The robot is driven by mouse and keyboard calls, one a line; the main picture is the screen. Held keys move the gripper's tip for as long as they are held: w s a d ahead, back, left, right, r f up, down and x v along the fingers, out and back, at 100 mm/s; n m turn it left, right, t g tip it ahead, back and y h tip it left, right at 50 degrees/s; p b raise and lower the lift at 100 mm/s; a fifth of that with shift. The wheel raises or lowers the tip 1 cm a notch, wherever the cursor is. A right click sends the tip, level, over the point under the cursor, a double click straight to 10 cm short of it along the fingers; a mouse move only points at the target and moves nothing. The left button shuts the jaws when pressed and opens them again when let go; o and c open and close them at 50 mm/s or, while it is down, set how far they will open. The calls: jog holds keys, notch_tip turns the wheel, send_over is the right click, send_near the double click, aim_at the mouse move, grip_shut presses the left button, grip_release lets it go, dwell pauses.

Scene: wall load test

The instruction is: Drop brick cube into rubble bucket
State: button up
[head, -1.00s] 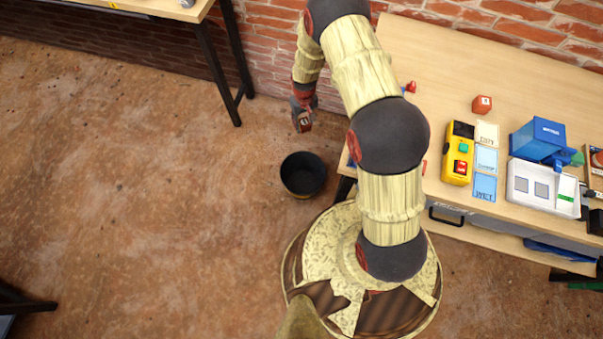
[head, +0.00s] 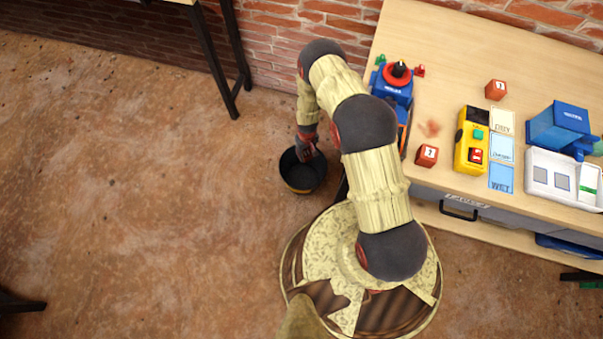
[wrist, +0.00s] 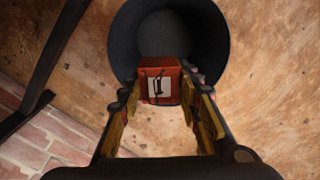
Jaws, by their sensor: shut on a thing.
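A black rubble bucket (head: 303,172) stands on the floor left of the workbench; its inside looks empty. My gripper (head: 306,152) is over the bucket's back rim in the head view. In the wrist view my gripper (wrist: 160,92) is shut on a red-brown brick cube (wrist: 159,84) with a white numbered label. The cube shows in front of the bucket's opening (wrist: 215,50), near its rim. How high the cube is above the bucket, I cannot tell. In the head view the held cube is hidden by my gripper.
Two other brick cubes (head: 427,155) (head: 496,89) sit on the workbench (head: 430,50). A blue vise (head: 394,85), a yellow switch box (head: 471,140), label cards (head: 502,150) and a white scale (head: 560,178) are there too. Another table's leg (head: 228,60) stands at the back left.

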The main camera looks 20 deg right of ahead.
notch_tip(320, 180, down, 4)
jog(key=shift+f+b, duration=0.25)
jog(key=shift+b, duration=0.95)
jog(key=o, duration=1.4)
jog(key=shift+c, duration=0.2)
jog(key=shift+r, duration=0.1)
notch_tip(320, 180, up, 12)
jog(key=shift+f, duration=0.1)
